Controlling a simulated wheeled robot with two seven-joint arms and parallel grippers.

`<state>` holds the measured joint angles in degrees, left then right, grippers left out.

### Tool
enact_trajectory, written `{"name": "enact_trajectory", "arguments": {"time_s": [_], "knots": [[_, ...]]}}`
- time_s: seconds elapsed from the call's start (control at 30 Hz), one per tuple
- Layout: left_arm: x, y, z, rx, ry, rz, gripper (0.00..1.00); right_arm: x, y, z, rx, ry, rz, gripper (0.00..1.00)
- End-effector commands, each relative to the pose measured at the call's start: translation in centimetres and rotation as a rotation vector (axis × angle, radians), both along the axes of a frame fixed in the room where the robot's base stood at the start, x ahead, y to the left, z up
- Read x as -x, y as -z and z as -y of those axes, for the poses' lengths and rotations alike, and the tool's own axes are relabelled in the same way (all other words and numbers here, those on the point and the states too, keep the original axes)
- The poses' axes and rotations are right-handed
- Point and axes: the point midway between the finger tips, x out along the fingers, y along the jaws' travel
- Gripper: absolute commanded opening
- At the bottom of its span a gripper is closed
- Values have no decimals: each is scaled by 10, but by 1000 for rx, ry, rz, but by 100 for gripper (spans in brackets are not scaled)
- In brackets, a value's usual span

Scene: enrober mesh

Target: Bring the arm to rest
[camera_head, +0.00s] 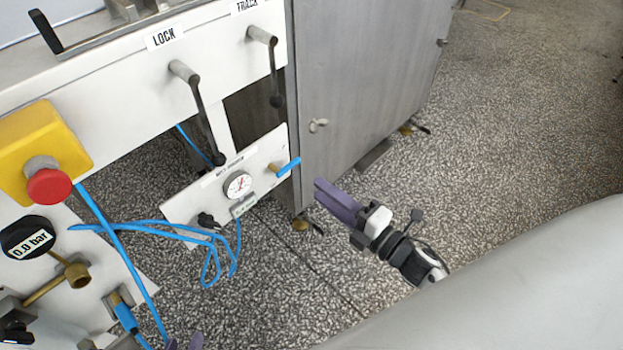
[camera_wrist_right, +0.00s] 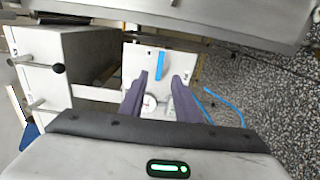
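My right gripper (camera_head: 322,190) has purple fingers and points left toward the small gauge panel (camera_head: 180,205). In the right wrist view its two fingers (camera_wrist_right: 161,80) stand apart with nothing between them.
Levers labelled LOCK (camera_head: 197,105) and TRACK (camera_head: 268,65) hang from the white machine front. A red emergency button (camera_head: 49,187) on a yellow box and a 0.0 bar gauge (camera_head: 27,237) are at left. Blue hose (camera_head: 120,252) loops below. A grey cabinet (camera_head: 365,75) stands behind; speckled floor at right is clear.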

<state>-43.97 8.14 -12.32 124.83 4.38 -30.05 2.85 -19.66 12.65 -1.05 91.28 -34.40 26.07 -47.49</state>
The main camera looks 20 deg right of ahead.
Motion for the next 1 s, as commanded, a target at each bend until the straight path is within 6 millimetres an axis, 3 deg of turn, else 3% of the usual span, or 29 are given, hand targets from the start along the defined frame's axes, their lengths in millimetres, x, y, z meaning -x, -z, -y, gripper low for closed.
{"name": "enact_trajectory", "arguments": {"time_s": [0.2,0.77,1.0], "knots": [[2,3,-1,-4,1,-10,31,13,0,5,0,1,0,30],[-4,-2,0,-2,0,1,31,12,-1,7,-11,14,-9,30],[-4,-2,1,-1,1,2,31,3,-3,34,-228,253,-209,30]]}}
